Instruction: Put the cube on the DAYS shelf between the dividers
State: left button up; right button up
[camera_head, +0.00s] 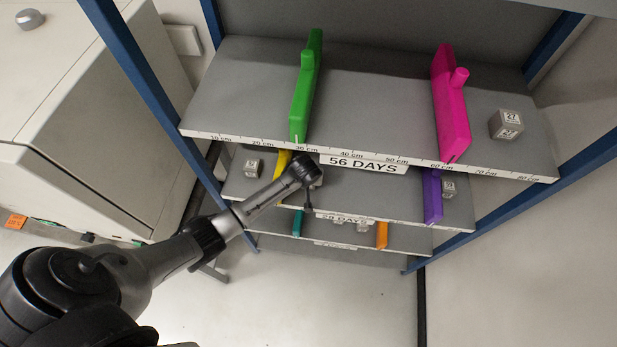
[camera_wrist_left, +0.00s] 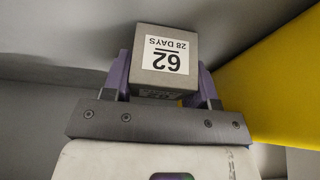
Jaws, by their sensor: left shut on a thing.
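My left gripper (camera_wrist_left: 164,82) is shut on a grey cube (camera_wrist_left: 166,45) in the left wrist view. The cube's white label reads 62 and 28 DAYS, upside down, and purple fingers flank it. A yellow divider (camera_wrist_left: 285,80) fills the right of that view, close beside the gripper. In the head view the left arm reaches to the middle shelf (camera_head: 375,200), whose label (camera_head: 345,217) seems to read 28 DAYS. That shelf has the yellow divider (camera_head: 283,162) and a purple divider (camera_head: 432,196). The top shelf hides the held cube there. I cannot tell whether the cube touches the shelf.
Small cubes stand outside the middle dividers at left (camera_head: 253,167) and right (camera_head: 448,187). The lower shelf has teal (camera_head: 297,223) and orange (camera_head: 381,235) dividers.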

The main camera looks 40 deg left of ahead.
pick_arm(q)
jog(key=shift+f, duration=0.15)
jog(key=o, duration=1.1)
jog(key=shift+p+v, duration=0.5)
jog(key=shift+v, duration=3.35)
jog(key=s+d+r+m+h, duration=0.1)
jog(key=s+d+r+m, duration=0.1)
jog(key=s, duration=0.7)
jog(key=s+d+r+m, duration=0.2)
jog(key=s+d+m, duration=0.1)
jog(key=s, duration=0.7)
jog(key=s+d+r+m+h, duration=0.1)
jog(key=s+d+r+m, duration=0.1)
jog(key=s, duration=0.7)
jog(key=shift+s+d+m+h, duration=0.2)
jog(key=shift+d+m, duration=0.15)
jog(key=shift+d, duration=0.35)
jog(key=shift+s+d+m+h, duration=0.1)
jog(key=shift+s+d+m, duration=0.2)
jog(key=shift+d, duration=0.35)
jog(key=shift+w, duration=0.15)
